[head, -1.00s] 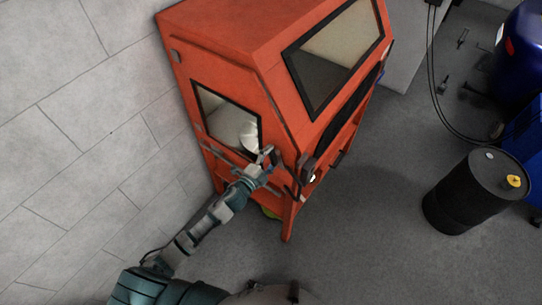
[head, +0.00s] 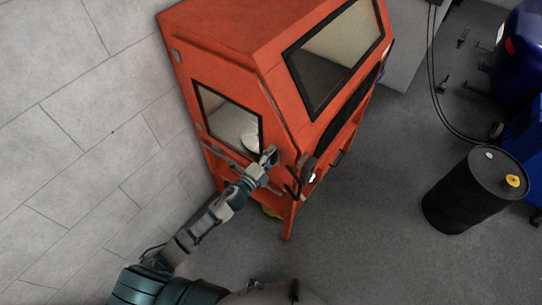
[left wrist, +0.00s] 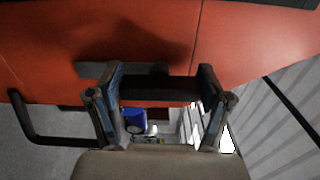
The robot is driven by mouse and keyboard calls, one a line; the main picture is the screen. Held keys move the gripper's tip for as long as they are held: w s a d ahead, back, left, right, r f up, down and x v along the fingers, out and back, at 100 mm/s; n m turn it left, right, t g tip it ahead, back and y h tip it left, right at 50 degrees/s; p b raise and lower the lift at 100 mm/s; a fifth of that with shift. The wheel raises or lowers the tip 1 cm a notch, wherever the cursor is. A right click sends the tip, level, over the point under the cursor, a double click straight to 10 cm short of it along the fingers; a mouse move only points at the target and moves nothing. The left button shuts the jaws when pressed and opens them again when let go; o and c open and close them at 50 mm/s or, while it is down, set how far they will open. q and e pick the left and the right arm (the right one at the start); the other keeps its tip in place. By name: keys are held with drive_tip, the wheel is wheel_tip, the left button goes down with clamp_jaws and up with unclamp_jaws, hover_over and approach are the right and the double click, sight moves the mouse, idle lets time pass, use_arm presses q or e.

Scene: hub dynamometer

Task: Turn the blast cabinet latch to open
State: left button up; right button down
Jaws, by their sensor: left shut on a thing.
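The orange blast cabinet (head: 225,32) stands against the wall, with a window (head: 222,112) in its side door. My left gripper (head: 269,157) is at the side door's edge, just below the window corner. In the left wrist view, the dark latch bar (left wrist: 160,88) lies crosswise between the two fingers of my left gripper (left wrist: 160,98), in front of the orange panel (left wrist: 240,40). The gripper is shut on the latch. In the head view the gripper hides most of the latch. The side door looks shut. My right gripper is not in view.
A black handle loop (left wrist: 40,138) sticks out from the cabinet beside the gripper. A black barrel (head: 470,195) stands on the floor at the right. A blue drum (head: 525,50) is at the far right. The floor between cabinet and barrel is clear.

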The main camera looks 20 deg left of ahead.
use_arm(q)
drive_tip(key=shift+s+d+f, duration=0.1)
drive_tip(key=shift+f, duration=0.2)
drive_tip(key=o, duration=1.1)
drive_tip(key=shift+c, duration=0.2)
drive_tip(key=shift+r, duration=0.1)
drive_tip(key=v, duration=1.1)
drive_tip(key=shift+s, duration=0.4)
